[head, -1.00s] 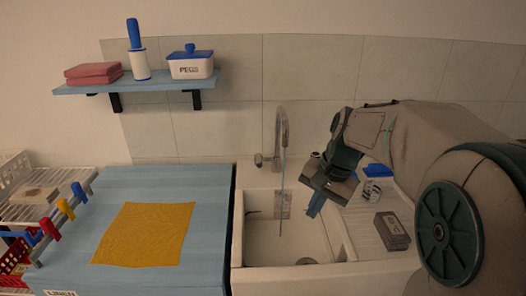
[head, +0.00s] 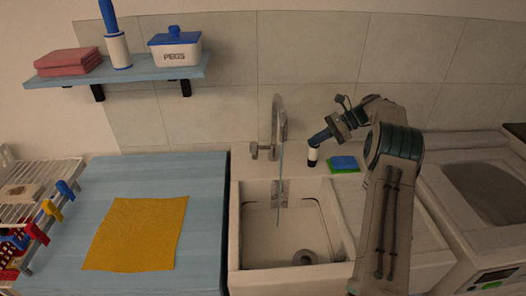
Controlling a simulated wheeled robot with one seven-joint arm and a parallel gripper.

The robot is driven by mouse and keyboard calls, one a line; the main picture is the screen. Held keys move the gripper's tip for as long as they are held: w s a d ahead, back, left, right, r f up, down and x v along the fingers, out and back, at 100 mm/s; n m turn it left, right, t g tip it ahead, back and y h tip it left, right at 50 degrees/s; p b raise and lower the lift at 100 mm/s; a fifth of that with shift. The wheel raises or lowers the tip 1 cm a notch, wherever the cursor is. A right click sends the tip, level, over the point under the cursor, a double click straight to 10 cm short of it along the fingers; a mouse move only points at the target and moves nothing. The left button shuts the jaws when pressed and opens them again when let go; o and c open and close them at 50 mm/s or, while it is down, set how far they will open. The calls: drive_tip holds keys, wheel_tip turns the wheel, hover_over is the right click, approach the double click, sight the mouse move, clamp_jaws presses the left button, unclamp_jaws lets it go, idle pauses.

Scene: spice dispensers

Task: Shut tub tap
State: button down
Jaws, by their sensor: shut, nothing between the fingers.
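The tap (head: 278,120) is a tall grey gooseneck at the back of the white sink tub (head: 240,235). A thin stream of water (head: 280,185) runs from its spout down into the tub. The tap's lever (head: 255,152) sticks out at the left of its base.
A blue and green sponge (head: 343,164) lies right of the bottle. A blue counter with a yellow cloth (head: 135,235) is at left, below a shelf (head: 140,74) holding a peg tub. A washing machine (head: 480,190) stands at right. My arm covers part of the drainboard.

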sight(254, 150)
drive_tip(key=shift+w+d+f, duration=0.3)
drive_tip(key=shift+w+d, duration=0.05)
drive_tip(key=shift+w, duration=0.05)
drive_tip(key=p+x, duration=0.1)
drive_tip(key=x, duration=0.5)
drive_tip(key=p+x, duration=0.2)
drive_tip(key=x, duration=0.5)
drive_tip(key=p+x, duration=0.1)
drive_tip(key=x, duration=0.6)
drive_tip(key=shift+a+r+p, duration=0.3)
drive_tip(key=shift+r+p, duration=0.05)
drive_tip(key=shift+p, duration=0.05)
wheel_tip(254, 150, up, 3)
drive_tip(key=shift+w+a+f+p, duration=0.15)
drive_tip(key=shift+f+p, duration=0.05)
drive_tip(key=shift+p, duration=0.5)
drive_tip(key=shift+r, duration=0.5)
drive_tip(key=shift+a, duration=0.1)
drive_tip(key=shift+r, duration=0.1)
